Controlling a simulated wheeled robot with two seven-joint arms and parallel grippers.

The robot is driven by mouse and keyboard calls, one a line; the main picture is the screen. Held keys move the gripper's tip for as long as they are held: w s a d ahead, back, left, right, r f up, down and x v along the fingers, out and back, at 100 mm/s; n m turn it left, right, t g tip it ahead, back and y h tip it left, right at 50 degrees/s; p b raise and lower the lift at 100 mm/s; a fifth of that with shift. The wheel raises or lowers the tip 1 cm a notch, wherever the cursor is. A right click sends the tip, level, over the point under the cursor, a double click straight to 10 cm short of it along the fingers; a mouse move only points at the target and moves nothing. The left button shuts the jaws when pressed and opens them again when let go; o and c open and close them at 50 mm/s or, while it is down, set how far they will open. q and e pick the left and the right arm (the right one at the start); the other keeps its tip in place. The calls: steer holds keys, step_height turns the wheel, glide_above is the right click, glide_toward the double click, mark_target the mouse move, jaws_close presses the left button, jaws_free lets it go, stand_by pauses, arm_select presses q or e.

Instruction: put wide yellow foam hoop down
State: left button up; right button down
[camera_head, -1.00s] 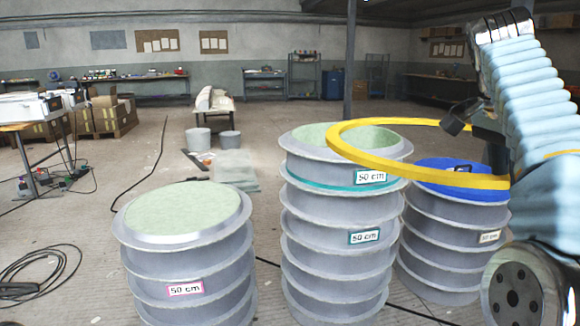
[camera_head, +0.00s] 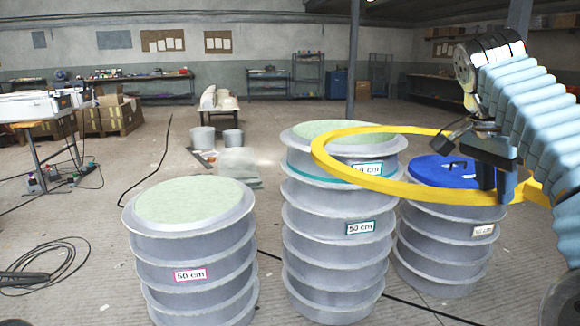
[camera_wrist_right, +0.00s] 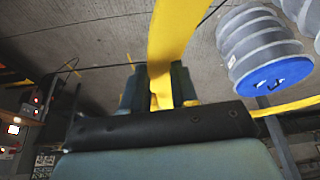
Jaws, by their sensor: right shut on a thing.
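The wide yellow foam hoop (camera_head: 345,180) is a large flat ring in the head view, held roughly level in the air. My right gripper (camera_head: 497,192) is shut on its right side. The hoop's left part passes in front of the middle mould stack, and its right part crosses in front of the right stack. The hoop band (camera_wrist_right: 168,50) also shows in the right wrist view, running up between the fingers (camera_wrist_right: 158,92). My left gripper is not in view.
Three grey ribbed mould stacks stand on the floor: a left one with a pale green top (camera_head: 190,202), a taller middle one (camera_head: 335,255) and a right one with a blue lid (camera_head: 440,170). A black cable crosses the floor.

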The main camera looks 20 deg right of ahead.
steer(key=w+a+f+n+t+y, duration=0.1)
steer(key=w+a+f+n, duration=0.3)
steer(key=a+f, duration=0.4)
steer(key=w+a+f+n+t+y, duration=0.1)
steer(key=w+a+f+n, duration=0.4)
steer(key=a+f, duration=0.4)
steer(key=w+a+f+n+t+y, duration=0.1)
steer(key=w+a+f+n, duration=0.4)
steer(key=f, duration=1.4)
steer(key=w+a+t, duration=0.1)
steer(key=a, duration=0.2)
steer(key=shift+w+a+f, duration=0.2)
steer(key=shift+a+f, duration=0.05)
